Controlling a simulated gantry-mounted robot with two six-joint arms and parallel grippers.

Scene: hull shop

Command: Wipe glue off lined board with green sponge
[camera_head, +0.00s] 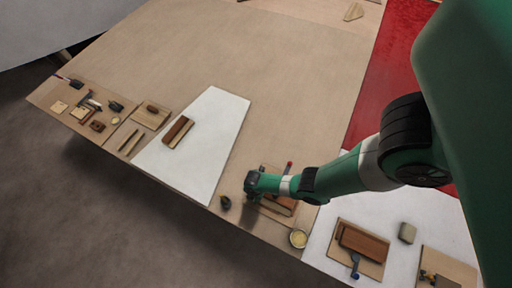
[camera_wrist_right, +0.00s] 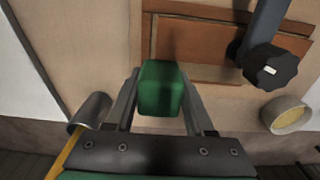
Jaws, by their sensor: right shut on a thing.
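My right gripper (camera_head: 250,187) reaches in from the right in the head view, over the front edge of the table. In the right wrist view it (camera_wrist_right: 160,75) is shut on a green sponge (camera_wrist_right: 160,98). Just beyond the sponge lies a brown wooden board (camera_wrist_right: 215,70) with dark lines, on a paler base. In the head view this board (camera_head: 282,205) is partly hidden by my gripper. I cannot make out glue on it, nor whether the sponge touches it. My left gripper is not in view.
A clamp with a black knob (camera_wrist_right: 270,66) stands at the board's right. A cup with yellowish contents (camera_head: 298,238) and a dark cup (camera_head: 225,203) flank the gripper near the edge. A white sheet (camera_head: 215,115) bears a brown block (camera_head: 177,130). The table's far middle is clear.

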